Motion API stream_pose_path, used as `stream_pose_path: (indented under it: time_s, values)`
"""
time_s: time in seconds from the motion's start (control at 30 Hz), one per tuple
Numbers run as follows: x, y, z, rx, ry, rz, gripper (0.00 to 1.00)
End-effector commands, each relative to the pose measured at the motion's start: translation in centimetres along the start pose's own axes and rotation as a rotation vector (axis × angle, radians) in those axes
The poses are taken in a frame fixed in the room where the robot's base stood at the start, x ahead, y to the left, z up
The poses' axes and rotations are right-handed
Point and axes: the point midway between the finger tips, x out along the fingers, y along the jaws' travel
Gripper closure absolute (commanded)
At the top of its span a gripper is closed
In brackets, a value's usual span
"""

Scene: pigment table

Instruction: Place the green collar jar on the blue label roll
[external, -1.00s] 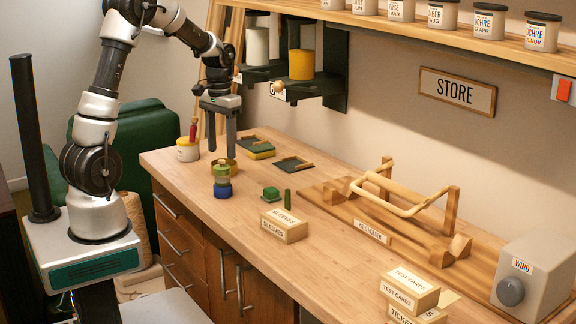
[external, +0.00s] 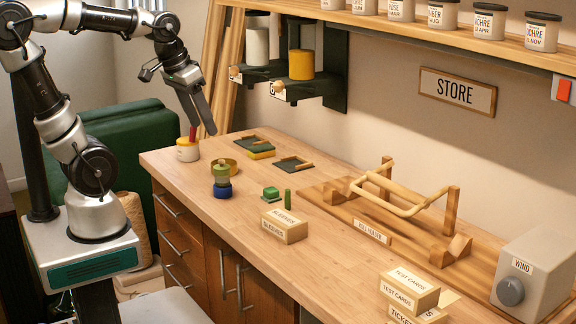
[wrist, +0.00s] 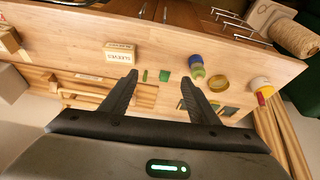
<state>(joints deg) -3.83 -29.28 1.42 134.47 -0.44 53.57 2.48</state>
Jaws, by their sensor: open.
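The green collar jar (external: 222,173) stands upright on top of the blue label roll (external: 222,190), near the front left of the table. In the wrist view the jar (wrist: 198,71) and the blue roll (wrist: 195,60) show beyond one fingertip. My gripper (external: 203,118) is open and empty, raised behind and to the left of the stack, apart from it. In the wrist view both fingers of my gripper (wrist: 160,77) are spread with nothing between them.
A yellow dish (external: 232,163) sits close behind the stack. A white pot (external: 187,152) with a red item stands at the left.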

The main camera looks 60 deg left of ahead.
Motion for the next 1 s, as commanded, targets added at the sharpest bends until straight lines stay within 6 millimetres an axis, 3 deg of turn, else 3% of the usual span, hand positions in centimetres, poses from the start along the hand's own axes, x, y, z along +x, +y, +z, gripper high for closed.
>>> stream_pose_path:
  time_s: [0.1,0.3,0.57,0.67,0.83,1.0]
  values:
    - [-1.2,1.6,2.5,0.032,0.079,0.013,0.45]
    - [-1.5,2.3,4.1,0.048,0.121,0.019,0.45]
    - [-1.5,2.3,4.1,0.047,0.121,0.018,0.45]
    - [-2.6,2.3,3.7,0.047,0.121,0.018,0.45]
    - [-6.5,2.3,2.1,0.047,0.121,0.018,0.45]
    - [-6.7,2.3,2.0,0.047,0.121,0.018,0.45]
